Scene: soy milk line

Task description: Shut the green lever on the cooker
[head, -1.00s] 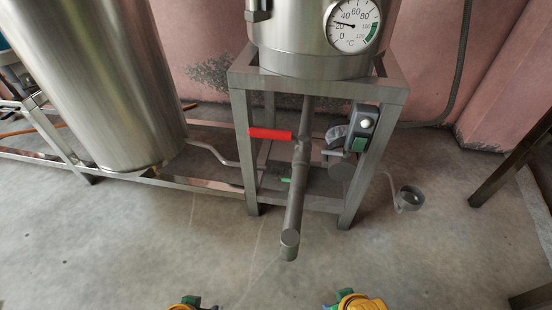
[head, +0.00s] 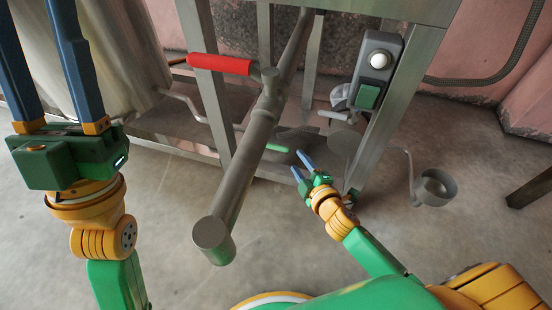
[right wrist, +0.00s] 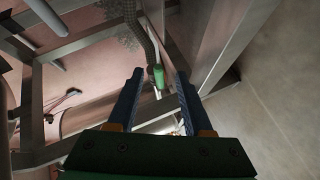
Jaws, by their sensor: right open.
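The green lever (head: 277,148) shows low behind the cooker's outlet pipe in the head view. Its pale green end sticks out to the right of the pipe, and the pipe hides part of it. My right gripper (head: 299,163) is open just right of and below that end. In the right wrist view the green grip (right wrist: 158,76) appears between the tips of my open right fingers (right wrist: 158,82); I cannot tell whether they touch it. My left gripper (head: 42,40) is raised at the upper left, its fingers apart and empty, their tips cut off by the frame.
A red lever (head: 220,64) sits higher on the thick outlet pipe (head: 245,160), which slants towards me. Steel frame legs (head: 395,125) stand right of my gripper. A switch box (head: 378,70) hangs on one. A small metal cup (head: 436,187) is farther right.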

